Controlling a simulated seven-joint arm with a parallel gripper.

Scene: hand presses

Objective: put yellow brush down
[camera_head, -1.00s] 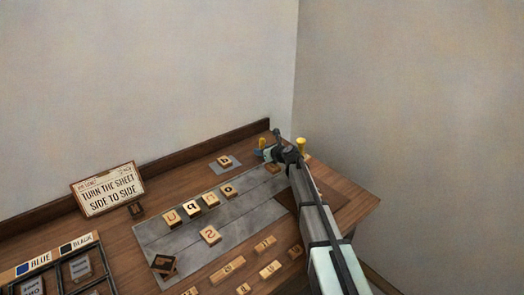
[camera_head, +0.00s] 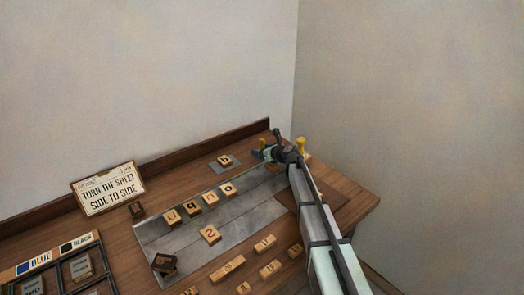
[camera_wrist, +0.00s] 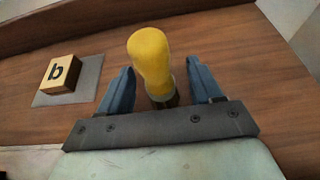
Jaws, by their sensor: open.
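The yellow brush (camera_wrist: 151,62) has a rounded yellow handle with a pale collar and a dark lower part. In the wrist view it stands between the two blue fingers of my gripper (camera_wrist: 158,85), with a visible gap on each side. My gripper is open around it. In the head view the yellow top of the brush (camera_head: 262,143) shows at my gripper (camera_head: 266,152), near the back edge of the wooden bench. The brush's lower end is hidden by the gripper's dark bar, so I cannot see what it touches.
A letter block (camera_wrist: 62,73) on a grey plate lies left of the gripper. Another yellow-topped handle (camera_head: 300,144) stands just right of my wrist. Several letter blocks lie on the grey slab (camera_head: 160,239) and bench front. A sign (camera_head: 108,189) stands at the left.

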